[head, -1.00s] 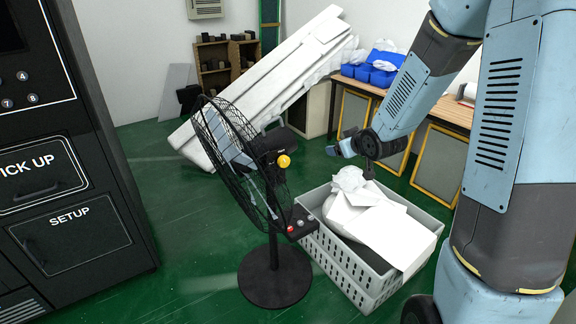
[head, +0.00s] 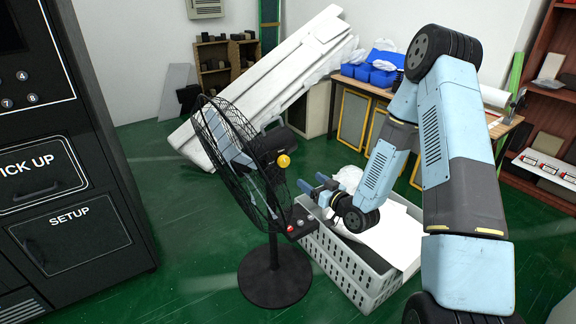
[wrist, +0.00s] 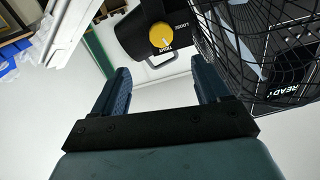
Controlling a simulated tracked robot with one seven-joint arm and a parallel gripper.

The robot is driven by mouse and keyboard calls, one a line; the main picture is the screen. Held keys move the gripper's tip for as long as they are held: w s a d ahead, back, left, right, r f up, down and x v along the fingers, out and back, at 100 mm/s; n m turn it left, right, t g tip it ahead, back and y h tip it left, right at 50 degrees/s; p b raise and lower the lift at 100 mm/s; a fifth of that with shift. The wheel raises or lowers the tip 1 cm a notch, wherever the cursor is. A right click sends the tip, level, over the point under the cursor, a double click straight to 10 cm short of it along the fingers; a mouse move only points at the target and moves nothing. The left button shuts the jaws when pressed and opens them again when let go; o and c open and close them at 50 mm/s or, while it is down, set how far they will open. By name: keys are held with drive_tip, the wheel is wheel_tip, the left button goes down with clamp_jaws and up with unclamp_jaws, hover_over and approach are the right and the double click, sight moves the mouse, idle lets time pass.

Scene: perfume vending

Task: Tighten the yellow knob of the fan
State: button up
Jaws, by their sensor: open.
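The black fan (head: 273,270) stands on a round base on the green floor. Its yellow knob (head: 284,161) sits on the back of the motor housing, facing right. In the wrist view the yellow knob (wrist: 162,36) is at the upper middle, with "LOOSE" and "TIGHT" lettering by it. My gripper (head: 313,187) is to the right of and below the knob in the head view, apart from it. In the wrist view my gripper (wrist: 160,84) is open and empty, its two fingers below the knob in the picture.
A grey crate (head: 345,269) with white bags and a sheet stands right of the fan, below my gripper. A black vending machine (head: 75,150) is at the left. A wooden table (head: 365,86) with blue bins stands behind. Green floor is clear between the machine and fan.

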sight(286, 163)
drive_tip(key=x, duration=1.3)
drive_tip(key=shift+w+a, duration=0.3)
drive_tip(key=c, duration=1)
drive_tip(key=shift+m, duration=0.7)
drive_tip(key=o, duration=1)
drive_tip(key=v, duration=1.3)
drive_tip(key=shift+s+d+f, duration=0.15)
drive_tip(key=shift+s+d, duration=0.1)
drive_tip(key=shift+d, duration=0.05)
